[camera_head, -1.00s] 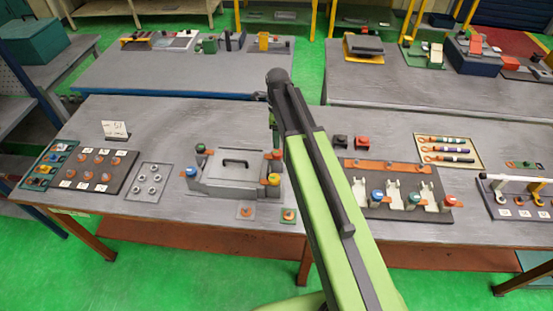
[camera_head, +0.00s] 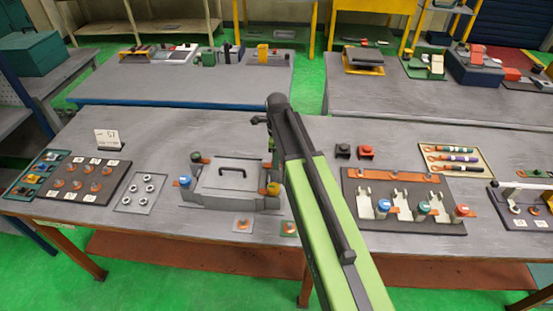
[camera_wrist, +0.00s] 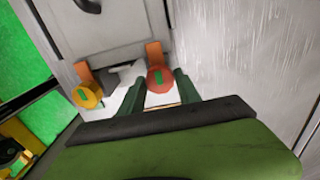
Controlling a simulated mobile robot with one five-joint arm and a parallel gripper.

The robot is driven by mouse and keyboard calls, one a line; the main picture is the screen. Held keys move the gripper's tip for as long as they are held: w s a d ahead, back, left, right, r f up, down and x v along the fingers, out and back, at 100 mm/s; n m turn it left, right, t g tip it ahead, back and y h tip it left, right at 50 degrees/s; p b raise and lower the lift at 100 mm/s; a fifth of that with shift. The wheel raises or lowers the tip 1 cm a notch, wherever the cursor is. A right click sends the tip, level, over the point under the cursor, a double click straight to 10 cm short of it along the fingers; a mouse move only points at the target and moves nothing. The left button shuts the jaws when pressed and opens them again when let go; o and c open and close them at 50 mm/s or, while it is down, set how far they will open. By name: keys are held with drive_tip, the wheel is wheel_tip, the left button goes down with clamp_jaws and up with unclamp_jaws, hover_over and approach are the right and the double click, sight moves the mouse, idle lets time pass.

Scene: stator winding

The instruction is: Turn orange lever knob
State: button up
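A round orange-red knob (camera_wrist: 161,79) with a green mark sits at the end of an orange lever (camera_wrist: 154,53) on the grey lidded box, in the wrist view. My gripper (camera_wrist: 159,75) has its two dark green fingers apart, one on each side of the knob, with a gap visible. I cannot tell whether either finger touches it. A yellow knob (camera_wrist: 87,97) on another orange lever is to the left. In the head view the box (camera_head: 229,175) stands in the middle of the bench. My arm hides most of the gripper and that corner of the box.
A blue knob (camera_head: 184,181) and a dark green knob (camera_head: 196,157) are on the box's left side. A plate with several metal nuts (camera_head: 142,192) lies left of it. A dark fixture (camera_head: 352,212) with white holders lies to the right. Bench surface behind the box is clear.

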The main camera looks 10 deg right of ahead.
clamp_jaws()
